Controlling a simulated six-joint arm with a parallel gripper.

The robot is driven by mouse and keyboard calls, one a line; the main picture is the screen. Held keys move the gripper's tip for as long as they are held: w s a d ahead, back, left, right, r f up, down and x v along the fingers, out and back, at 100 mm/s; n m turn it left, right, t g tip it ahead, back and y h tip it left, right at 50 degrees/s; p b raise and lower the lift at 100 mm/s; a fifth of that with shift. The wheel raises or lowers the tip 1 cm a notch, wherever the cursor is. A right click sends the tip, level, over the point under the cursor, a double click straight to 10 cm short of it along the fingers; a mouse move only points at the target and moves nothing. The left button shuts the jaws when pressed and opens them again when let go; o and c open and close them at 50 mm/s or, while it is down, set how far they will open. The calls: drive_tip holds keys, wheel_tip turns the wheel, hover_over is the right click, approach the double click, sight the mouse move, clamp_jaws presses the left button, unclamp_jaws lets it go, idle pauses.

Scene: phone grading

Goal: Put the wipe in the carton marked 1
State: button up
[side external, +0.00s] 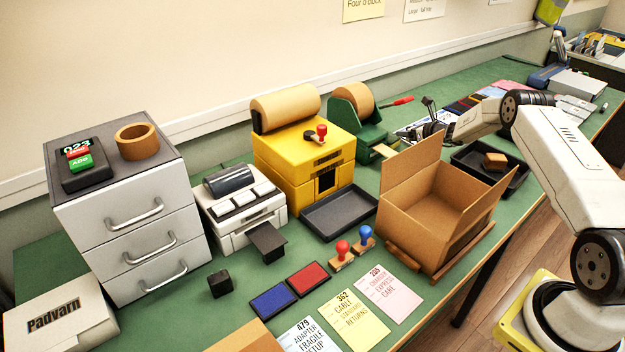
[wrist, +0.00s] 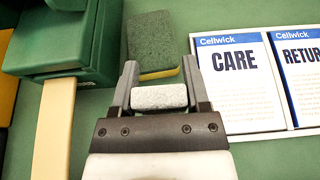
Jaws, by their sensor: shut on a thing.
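My gripper (wrist: 160,92) is shut on a small pale grey, speckled block that looks like the wipe (wrist: 160,97), held between the two fingers in the wrist view. In the side external view my gripper (side external: 432,112) is at the back of the bench, right of the green tape dispenser; the wipe cannot be made out there. An open brown carton (side external: 420,214) stands in front of my gripper, its flaps up. Part of another cardboard box (side external: 245,336) shows at the bottom edge. No number 1 is visible on either.
A green and yellow sponge (wrist: 152,45) lies just beyond the fingers, beside printed cards (wrist: 240,80). The green dispenser (side external: 362,125) stands left of my gripper. A black tray (side external: 515,181) with a brown block (side external: 495,161) is right of the carton. Stamps (side external: 343,250) stand left of it.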

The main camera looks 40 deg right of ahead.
sight(398, 144)
drive_tip(key=shift+f, duration=0.45)
drive_tip(key=shift+f, duration=2.05)
drive_tip(key=shift+f, duration=0.2)
drive_tip(key=o, duration=0.9)
drive_tip(key=shift+o, duration=0.2)
drive_tip(key=shift+r, duration=0.2)
drive_tip(key=shift+s+r, duration=0.15)
drive_tip(key=shift+s, duration=0.2)
drive_tip(key=shift+v, duration=5.65)
